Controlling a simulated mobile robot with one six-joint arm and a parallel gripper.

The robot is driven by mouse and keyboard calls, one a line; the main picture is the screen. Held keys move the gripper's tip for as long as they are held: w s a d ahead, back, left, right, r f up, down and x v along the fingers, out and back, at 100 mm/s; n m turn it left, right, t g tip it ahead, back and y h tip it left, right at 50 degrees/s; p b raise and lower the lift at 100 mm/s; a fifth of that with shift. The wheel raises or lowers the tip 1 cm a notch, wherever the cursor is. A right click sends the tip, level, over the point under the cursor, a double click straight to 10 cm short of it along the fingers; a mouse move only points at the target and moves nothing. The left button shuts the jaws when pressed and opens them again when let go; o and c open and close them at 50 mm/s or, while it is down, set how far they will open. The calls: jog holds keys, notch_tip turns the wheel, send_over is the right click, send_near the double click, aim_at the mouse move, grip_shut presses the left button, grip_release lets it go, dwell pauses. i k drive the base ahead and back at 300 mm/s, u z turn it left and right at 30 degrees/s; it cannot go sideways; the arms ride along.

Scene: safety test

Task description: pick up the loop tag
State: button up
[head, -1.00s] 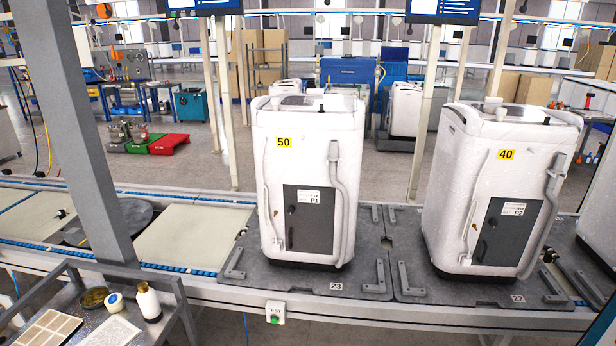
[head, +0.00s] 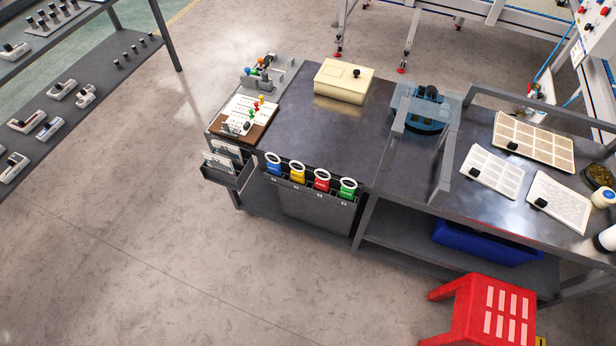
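Several tags with white rings at their tops stand in a dark rack on the front edge of the table: a blue loop tag (head: 274,164), a yellow loop tag (head: 298,173), a red loop tag (head: 322,181) and a green loop tag (head: 347,188). Each sits in its own slot of the rack (head: 310,198), with its lower part hidden by the slot. The frames do not show which one the task means. My gripper is not in view.
The dark table (head: 345,132) has bare room behind the rack. On it are a cream box (head: 344,80), a brown board (head: 244,120) with coloured pieces and a blue device (head: 427,108). A red stool (head: 487,310) stands at the lower right. The floor at the left is clear.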

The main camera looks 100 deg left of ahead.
aim_at(298, 176)
jog(key=u, duration=0.25)
jog(key=k, duration=0.2)
jog(key=u, duration=3.1)
jog(key=i, duration=0.6)
jog(key=z, duration=0.05)
